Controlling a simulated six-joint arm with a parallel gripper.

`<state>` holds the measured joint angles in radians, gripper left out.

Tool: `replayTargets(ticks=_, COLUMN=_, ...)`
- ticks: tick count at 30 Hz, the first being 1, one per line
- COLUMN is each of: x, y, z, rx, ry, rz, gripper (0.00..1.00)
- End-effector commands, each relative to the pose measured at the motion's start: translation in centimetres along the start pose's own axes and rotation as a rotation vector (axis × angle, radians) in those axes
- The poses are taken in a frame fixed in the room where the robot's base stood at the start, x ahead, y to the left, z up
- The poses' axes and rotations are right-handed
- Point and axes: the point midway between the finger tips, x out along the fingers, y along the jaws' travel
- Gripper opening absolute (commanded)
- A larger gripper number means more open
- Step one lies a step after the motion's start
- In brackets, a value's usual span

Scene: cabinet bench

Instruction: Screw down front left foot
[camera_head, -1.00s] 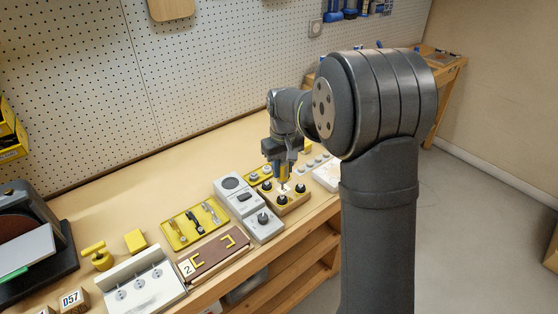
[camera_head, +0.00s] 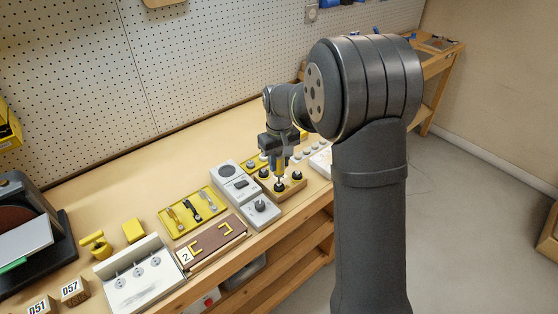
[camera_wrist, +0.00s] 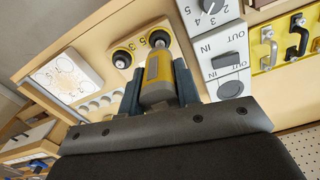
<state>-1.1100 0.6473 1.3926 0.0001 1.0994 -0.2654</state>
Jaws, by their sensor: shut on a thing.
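My gripper (camera_head: 278,164) is shut on a yellow and grey screwdriver (camera_wrist: 157,72), pointing down. In the wrist view the jaws (camera_wrist: 158,90) stand either side of its handle. Below is a wooden block (camera_head: 291,190) with several black round feet. In the head view the screwdriver's lower end meets the nearest foot (camera_head: 280,187); the exact contact is too small to tell. One foot (camera_head: 263,173) is left of it and another (camera_head: 297,176) right. The wrist view shows two feet (camera_wrist: 122,60) (camera_wrist: 160,39) on the block (camera_wrist: 137,46); the screwdriver hides part of it.
A grey panel with a dial (camera_head: 260,208) stands just left of the block. Further left are a yellow tool tray (camera_head: 175,227), a brown board (camera_head: 217,240) and a white panel (camera_head: 137,283). The bench's front edge is close. Bare bench lies behind.

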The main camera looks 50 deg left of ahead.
Motion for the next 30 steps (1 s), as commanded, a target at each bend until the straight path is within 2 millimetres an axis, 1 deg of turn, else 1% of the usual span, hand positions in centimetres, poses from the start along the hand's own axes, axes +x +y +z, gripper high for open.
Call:
replayTargets(ticks=15, x=-0.02, y=0.01, z=-0.02, rx=0.0, ry=0.001, rz=0.0, gripper=0.1)
replayTargets(ticks=30, x=0.57, y=0.0, z=0.0, rx=0.0, ry=0.0, rz=0.0, gripper=0.1)
